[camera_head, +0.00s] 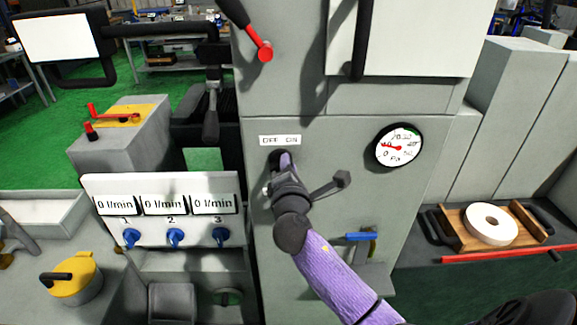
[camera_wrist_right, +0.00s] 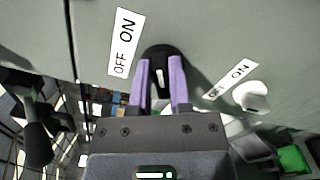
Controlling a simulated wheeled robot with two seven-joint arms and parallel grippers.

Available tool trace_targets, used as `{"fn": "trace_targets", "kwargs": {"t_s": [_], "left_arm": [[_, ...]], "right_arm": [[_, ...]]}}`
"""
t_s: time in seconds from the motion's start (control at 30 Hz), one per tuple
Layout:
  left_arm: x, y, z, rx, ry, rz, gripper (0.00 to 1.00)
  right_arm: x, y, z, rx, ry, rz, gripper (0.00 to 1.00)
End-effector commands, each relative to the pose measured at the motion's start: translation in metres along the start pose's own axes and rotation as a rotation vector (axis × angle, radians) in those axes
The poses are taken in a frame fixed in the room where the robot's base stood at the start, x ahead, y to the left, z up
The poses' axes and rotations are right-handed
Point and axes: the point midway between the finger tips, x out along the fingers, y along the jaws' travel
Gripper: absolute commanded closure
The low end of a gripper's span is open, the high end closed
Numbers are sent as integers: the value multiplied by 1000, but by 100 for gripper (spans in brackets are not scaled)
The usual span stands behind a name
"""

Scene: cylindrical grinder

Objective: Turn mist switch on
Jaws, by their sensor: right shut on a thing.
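A black rotary switch (camera_wrist_right: 160,53) with a white mark sits on the grey machine panel. A white OFF ON label (camera_head: 280,140) is above it in the head view, and the same label (camera_wrist_right: 124,42) is beside it in the right wrist view. No wording visible here names it as the mist switch. My right gripper (camera_head: 284,160) is at this switch, its purple fingers (camera_wrist_right: 161,70) on both sides of the knob and shut on it. The gripper hides most of the knob in the head view. My left gripper is not in view.
A white knob (camera_wrist_right: 252,97) with its own ON label (camera_wrist_right: 237,75) is close beside my gripper. A dark lever (camera_head: 330,186), a blue-handled valve (camera_head: 360,236) and a pressure gauge (camera_head: 398,147) are nearby. Blue flow knobs (camera_head: 175,237) are to the left.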

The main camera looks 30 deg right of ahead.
Motion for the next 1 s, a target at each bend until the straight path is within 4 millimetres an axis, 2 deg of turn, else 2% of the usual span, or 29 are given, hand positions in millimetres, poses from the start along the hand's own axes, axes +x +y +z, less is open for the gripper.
{"fn": "trace_targets", "kwargs": {"t_s": [0.07, 0.1, 0.23, 0.57, 0.67, 0.9, 1.0], "left_arm": [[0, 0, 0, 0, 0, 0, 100], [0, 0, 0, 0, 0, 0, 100], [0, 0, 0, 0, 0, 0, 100], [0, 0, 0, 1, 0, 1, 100], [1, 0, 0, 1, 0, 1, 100], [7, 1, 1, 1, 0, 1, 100], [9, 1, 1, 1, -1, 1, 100]], "right_arm": [[0, -1, -1, 1, 2, -3, 100], [0, -1, -1, 1, 2, -3, 68], [0, -1, -1, 0, 1, -2, 41], [-4, -1, -1, -1, 2, -1, 41], [-20, -1, -1, 0, 2, -1, 41], [-78, -2, -1, 1, 3, -4, 41], [-93, -2, -2, 1, 3, -2, 41]]}}
